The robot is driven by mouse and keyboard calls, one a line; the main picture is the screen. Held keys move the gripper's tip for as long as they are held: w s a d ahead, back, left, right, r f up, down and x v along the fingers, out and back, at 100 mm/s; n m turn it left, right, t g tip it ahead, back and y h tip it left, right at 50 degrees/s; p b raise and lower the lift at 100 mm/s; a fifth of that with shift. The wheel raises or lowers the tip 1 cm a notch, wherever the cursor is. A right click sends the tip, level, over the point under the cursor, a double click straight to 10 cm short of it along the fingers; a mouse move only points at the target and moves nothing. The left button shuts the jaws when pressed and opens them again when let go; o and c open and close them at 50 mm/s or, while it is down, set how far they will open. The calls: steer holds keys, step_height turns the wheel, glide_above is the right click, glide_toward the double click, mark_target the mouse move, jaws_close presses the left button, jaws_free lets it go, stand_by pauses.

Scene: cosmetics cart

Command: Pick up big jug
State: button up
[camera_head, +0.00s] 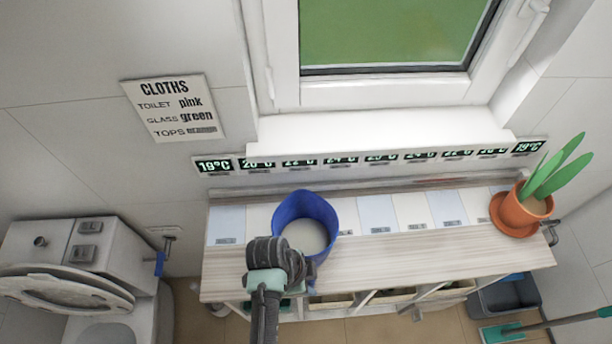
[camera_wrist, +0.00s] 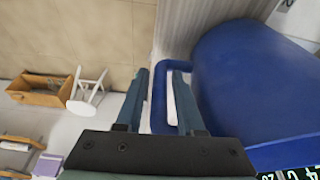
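The big jug (camera_head: 303,207) is blue, with an open top and a pale interior. It stands upright on the wooden counter, below the window in the head view. In the wrist view its blue body (camera_wrist: 250,90) fills the right side, and its looped handle (camera_wrist: 160,100) projects to the left. My gripper (camera_wrist: 161,70) is open, with its two fingers apart. The handle's long bar appears between the fingers, with a gap visible on either side. In the head view my wrist covers the jug's lower left front and hides the fingers and handle.
The counter (camera_head: 420,253) is clear right of the jug up to a potted plant (camera_head: 521,210). A toilet (camera_head: 75,290) stands at left. Below the counter are open compartments, with a grey bin (camera_head: 508,298) at lower right. A small white stool (camera_wrist: 88,90) shows in the wrist view.

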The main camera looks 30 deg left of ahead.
jaws_close()
stand_by(1.3)
steer(key=shift+w+r, duration=0.1)
steer(key=shift+w, duration=0.05)
